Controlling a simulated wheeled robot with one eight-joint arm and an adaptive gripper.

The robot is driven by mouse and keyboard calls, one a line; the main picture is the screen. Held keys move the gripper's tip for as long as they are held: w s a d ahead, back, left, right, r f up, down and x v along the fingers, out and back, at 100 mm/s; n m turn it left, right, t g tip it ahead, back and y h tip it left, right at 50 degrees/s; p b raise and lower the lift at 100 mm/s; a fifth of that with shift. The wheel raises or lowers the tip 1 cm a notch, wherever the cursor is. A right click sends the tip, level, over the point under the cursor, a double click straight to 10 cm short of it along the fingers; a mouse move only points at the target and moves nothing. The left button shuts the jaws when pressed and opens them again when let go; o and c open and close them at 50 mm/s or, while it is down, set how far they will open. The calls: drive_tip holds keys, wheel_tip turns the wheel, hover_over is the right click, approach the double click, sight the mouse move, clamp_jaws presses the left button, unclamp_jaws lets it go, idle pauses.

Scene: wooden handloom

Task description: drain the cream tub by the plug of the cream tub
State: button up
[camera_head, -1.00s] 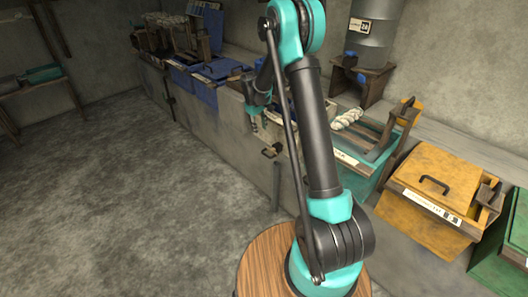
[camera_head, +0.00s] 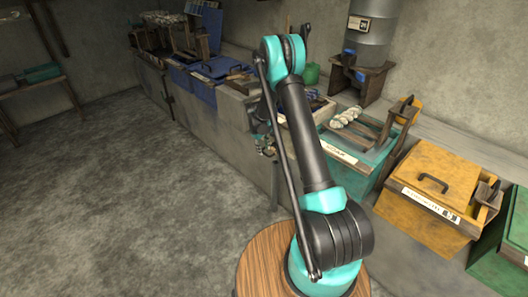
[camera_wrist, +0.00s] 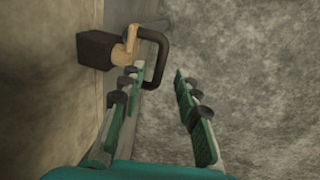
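The cream tub's pale front wall (camera_head: 234,106) stands in the row between the blue and teal tubs, partly hidden behind my arm. Its pale wall (camera_wrist: 50,95) fills the left of the wrist view. The plug (camera_wrist: 131,42) shows there as a tan piece beside a dark block, with a black loop handle on its right. My gripper (camera_wrist: 155,75) is open and empty. Its two fingers lie below the plug in the picture, with the loop handle's lower end near the left fingertip; I cannot tell if they touch. In the head view my gripper (camera_head: 265,146) is beside the tub's front, low and partly hidden.
A teal tub (camera_head: 345,170) and a yellow tub (camera_head: 420,235) stand to the right along the bench, a blue tub (camera_head: 205,93) to the left. A grey drum (camera_head: 372,45) stands behind. The concrete floor (camera_head: 120,190) at left is clear.

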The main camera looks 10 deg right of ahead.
drive_tip(key=shift+w+d+f, duration=0.1)
drive_tip(key=shift+d+f, duration=0.1)
drive_tip(key=shift+f, duration=0.85)
clamp_jaws()
